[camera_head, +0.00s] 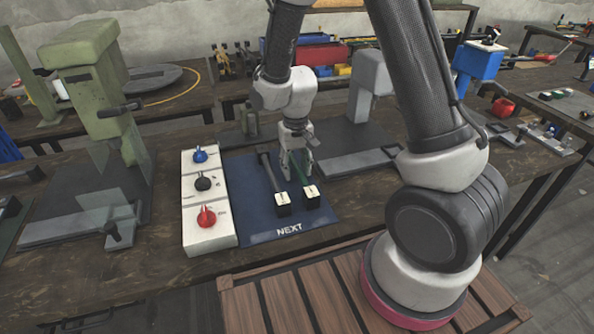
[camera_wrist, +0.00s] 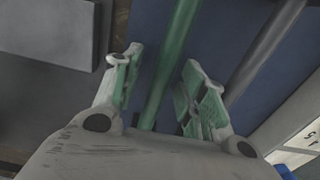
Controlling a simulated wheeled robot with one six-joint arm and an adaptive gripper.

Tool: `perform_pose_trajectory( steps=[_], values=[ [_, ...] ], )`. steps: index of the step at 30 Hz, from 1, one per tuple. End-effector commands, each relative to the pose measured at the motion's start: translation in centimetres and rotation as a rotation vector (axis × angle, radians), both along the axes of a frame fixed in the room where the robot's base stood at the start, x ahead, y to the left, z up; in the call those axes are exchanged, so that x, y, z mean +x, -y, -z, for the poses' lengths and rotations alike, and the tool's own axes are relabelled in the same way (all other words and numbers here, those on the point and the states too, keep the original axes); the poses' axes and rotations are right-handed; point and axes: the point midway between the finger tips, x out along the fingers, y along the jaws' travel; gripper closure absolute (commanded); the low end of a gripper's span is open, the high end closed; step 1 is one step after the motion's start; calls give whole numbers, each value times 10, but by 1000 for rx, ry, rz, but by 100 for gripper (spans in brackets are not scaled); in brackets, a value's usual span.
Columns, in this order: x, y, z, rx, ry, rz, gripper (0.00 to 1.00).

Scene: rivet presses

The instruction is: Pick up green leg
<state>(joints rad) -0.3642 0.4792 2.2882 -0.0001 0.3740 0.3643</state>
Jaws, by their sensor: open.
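The green leg (camera_head: 303,178) lies on the blue mat (camera_head: 253,216), with a white block at its near end. A dark grey leg (camera_head: 273,179) lies beside it to the left, with a similar white end. My gripper (camera_head: 299,172) points down over the green leg, its fingers apart. In the wrist view the green leg (camera_wrist: 175,60) runs between the two open fingers of my gripper (camera_wrist: 160,72). The grey leg (camera_wrist: 262,52) lies outside them, to the right. Whether the fingers touch the green leg cannot be told.
A white control box (camera_head: 208,214) with blue, black and red knobs stands left of the mat. A green press (camera_head: 95,85) stands farther left. A pale grey press (camera_head: 370,88) stands behind and right, its base close to the gripper.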

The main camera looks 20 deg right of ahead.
Motion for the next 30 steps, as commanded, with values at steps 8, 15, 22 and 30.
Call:
perform_pose_trajectory(
  steps=[8, 15, 22, 30],
  values=[
    [0, 0, 0, 0, 0, 0, 74],
    [0, 0, 0, 0, 0, 0, 100],
    [0, 0, -2, 0, 1, 0, 100],
    [1, 0, -46, 2, 6, 0, 100]
  ],
)
